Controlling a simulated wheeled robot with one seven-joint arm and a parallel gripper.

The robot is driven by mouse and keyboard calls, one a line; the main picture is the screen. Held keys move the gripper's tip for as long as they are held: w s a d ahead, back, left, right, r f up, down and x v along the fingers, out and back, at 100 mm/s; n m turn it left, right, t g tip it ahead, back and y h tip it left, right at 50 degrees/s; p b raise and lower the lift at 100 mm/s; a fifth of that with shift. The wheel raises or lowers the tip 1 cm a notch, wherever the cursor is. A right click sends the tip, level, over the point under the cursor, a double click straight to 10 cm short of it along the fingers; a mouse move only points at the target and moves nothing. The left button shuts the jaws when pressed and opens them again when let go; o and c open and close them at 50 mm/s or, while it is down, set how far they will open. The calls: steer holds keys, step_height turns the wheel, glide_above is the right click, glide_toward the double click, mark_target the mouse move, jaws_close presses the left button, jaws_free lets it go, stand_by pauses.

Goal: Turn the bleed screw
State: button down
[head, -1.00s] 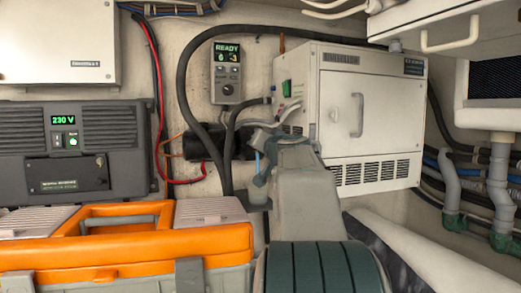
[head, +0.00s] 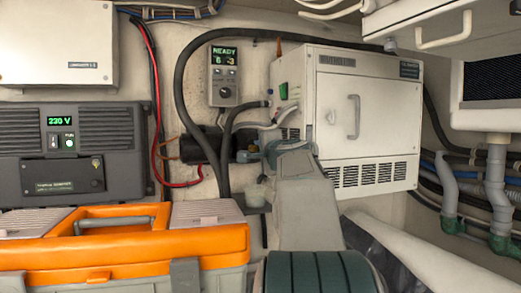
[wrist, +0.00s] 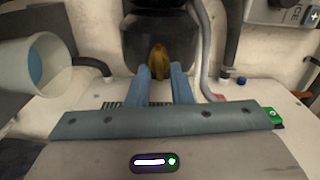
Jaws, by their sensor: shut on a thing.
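The bleed screw (wrist: 158,62) is a small brass-yellow piece in front of a dark rounded body in the wrist view. My gripper (wrist: 161,70) has its two blue fingers on either side of the screw and is shut on it. The screw's lower part is hidden between the fingers. In the head view my gripper (head: 250,155) is at the right end of the black cylinder (head: 203,148), low on the left side of the white cabinet. My arm hides part of that area, and the screw is not clear there.
A pale cup (wrist: 35,68) with a blue inside is close at the left in the wrist view. Hoses (head: 184,85) run around the cylinder. The white cabinet (head: 335,125) is close on the right. An orange-lidded toolbox (head: 215,242) stands in front at the left.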

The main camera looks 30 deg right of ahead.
steer(key=shift+w+a+f+m+p, duration=0.2)
steer(key=shift+m+p, duration=0.5)
steer(key=shift+m, duration=2.45)
steer(key=shift+s+a+f+m+p, duration=0.2)
steer(key=shift+m+p, duration=0.5)
steer(key=shift+m, duration=2.5)
steer(key=shift+w+a+f+m+p, duration=0.3)
steer(key=shift+m+p, duration=0.4)
steer(key=shift+m, duration=2.45)
steer(key=shift+s+d+f, duration=0.1)
steer(key=shift+s, duration=0.05)
steer(key=c, duration=1.3)
jaws_free()
steer(key=shift+c, duration=0.2)
steer(key=v, duration=1.4)
steer(key=shift+b, duration=0.35)
steer(key=shift+d, duration=0.1)
